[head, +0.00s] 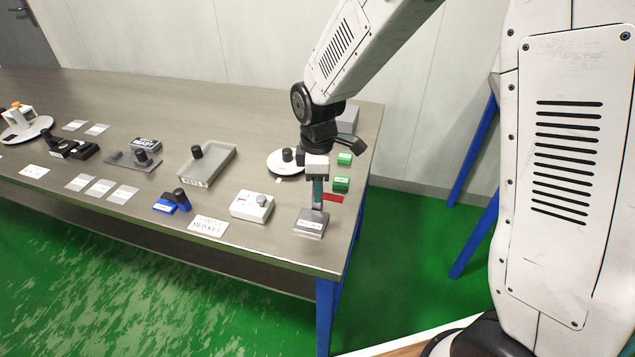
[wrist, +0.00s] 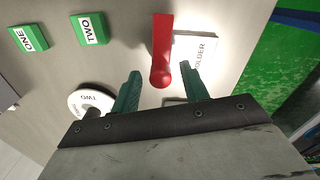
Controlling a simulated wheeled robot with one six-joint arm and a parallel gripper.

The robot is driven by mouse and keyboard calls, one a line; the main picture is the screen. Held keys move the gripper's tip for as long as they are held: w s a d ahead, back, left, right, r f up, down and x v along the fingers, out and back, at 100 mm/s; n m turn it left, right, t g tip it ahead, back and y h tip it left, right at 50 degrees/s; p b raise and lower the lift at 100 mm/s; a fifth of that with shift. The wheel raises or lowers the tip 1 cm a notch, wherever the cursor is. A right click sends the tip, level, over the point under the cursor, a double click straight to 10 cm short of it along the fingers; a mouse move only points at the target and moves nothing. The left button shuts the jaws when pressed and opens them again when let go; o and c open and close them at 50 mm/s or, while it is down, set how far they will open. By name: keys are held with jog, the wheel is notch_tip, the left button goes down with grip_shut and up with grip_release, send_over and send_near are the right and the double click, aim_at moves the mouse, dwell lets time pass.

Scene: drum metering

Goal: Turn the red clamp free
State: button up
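The red clamp (wrist: 162,48) shows in the wrist view as a red bar with a rounded near end, beside the white label of the holder (wrist: 207,50). In the head view a red part of the clamp (head: 334,198) shows just right of my gripper, behind the grey holder (head: 309,226). My gripper (wrist: 160,82) is open, with its teal fingers on either side of the clamp's rounded end and gaps on both sides. In the head view my gripper (head: 317,200) points down over the holder area. Whether the fingers are level with the clamp is unclear.
Green blocks marked ONE (wrist: 27,38) and TWO (wrist: 90,28) stand near the clamp. The table's right edge is close.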

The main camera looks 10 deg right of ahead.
jog(key=shift+r, duration=0.1)
notch_tip(320, 180, up, 8)
jog(key=shift+f, duration=0.15)
dwell(0.5)
jog(key=shift+s+m, duration=0.1)
jog(key=shift+m, duration=0.3)
jog(key=s+d+r+m, duration=0.3)
jog(key=s+d+m, duration=0.1)
jog(key=s, duration=0.4)
jog(key=s+d+r+m+t, duration=0.1)
jog(key=s+d+r+m, duration=0.3)
jog(key=s, duration=0.5)
jog(key=s+d+r+m, duration=0.4)
jog(key=s+d+m, duration=0.1)
jog(key=s, duration=0.3)
jog(key=shift+s+d+r+m, duration=0.15)
jog(key=shift+s+m, duration=0.25)
jog(key=shift+m, duration=0.3)
